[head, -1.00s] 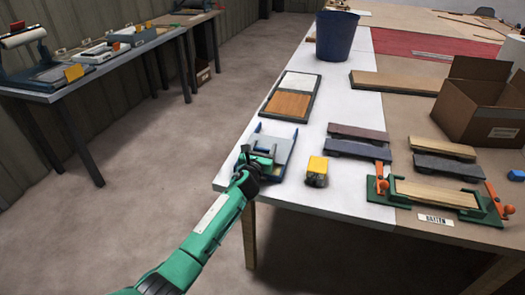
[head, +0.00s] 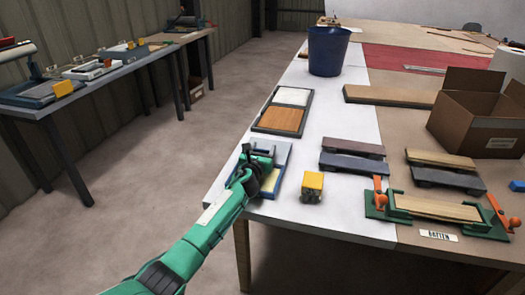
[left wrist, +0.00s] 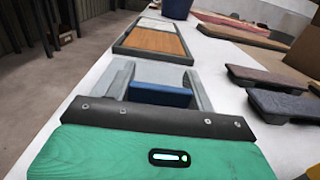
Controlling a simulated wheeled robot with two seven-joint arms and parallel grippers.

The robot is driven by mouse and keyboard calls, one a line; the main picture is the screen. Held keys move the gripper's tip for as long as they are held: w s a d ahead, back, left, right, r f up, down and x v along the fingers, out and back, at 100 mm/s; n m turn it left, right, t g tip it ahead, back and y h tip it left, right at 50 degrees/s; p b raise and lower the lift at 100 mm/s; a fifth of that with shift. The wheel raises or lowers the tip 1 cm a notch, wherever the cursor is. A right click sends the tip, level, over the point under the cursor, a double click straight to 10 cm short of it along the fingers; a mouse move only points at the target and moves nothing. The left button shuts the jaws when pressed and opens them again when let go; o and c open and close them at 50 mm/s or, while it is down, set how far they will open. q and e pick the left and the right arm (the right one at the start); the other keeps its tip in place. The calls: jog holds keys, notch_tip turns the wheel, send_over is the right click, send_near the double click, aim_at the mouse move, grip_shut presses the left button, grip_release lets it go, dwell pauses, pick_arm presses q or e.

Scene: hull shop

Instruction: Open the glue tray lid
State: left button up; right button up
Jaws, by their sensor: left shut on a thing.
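The glue tray (head: 282,164) is a small blue and grey tray near the left edge of the white table top. My left gripper (head: 257,172) reaches over its near left part and hides much of it, including most of the lid. In the left wrist view, a blue bar (left wrist: 160,96) lies between the two grey fingers, with a grey surface (left wrist: 155,74) behind it. The gripper is shut on this part, which seems to belong to the lid. How far the lid is raised is hard to tell. My right gripper is not in view.
A yellow-topped block (head: 313,181) stands just right of the tray. A framed board (head: 281,119) lies behind it, and a blue bucket (head: 328,52) stands farther back. A green clamp jig (head: 436,208) and a cardboard box (head: 480,112) are at the right. Floor is free at the left.

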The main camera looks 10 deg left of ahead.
pick_arm(q)
jog(key=o, duration=1.4)
jog(key=shift+s+a, duration=0.1)
jog(key=shift+s, duration=0.4)
jog(key=s+p, duration=0.2)
jog(key=s, duration=0.3)
jog(key=shift+s, duration=0.2)
jog(key=s, duration=0.7)
jog(key=shift+s+a+p, duration=0.15)
jog(key=shift+s+p, duration=0.05)
jog(key=shift+p, duration=0.15)
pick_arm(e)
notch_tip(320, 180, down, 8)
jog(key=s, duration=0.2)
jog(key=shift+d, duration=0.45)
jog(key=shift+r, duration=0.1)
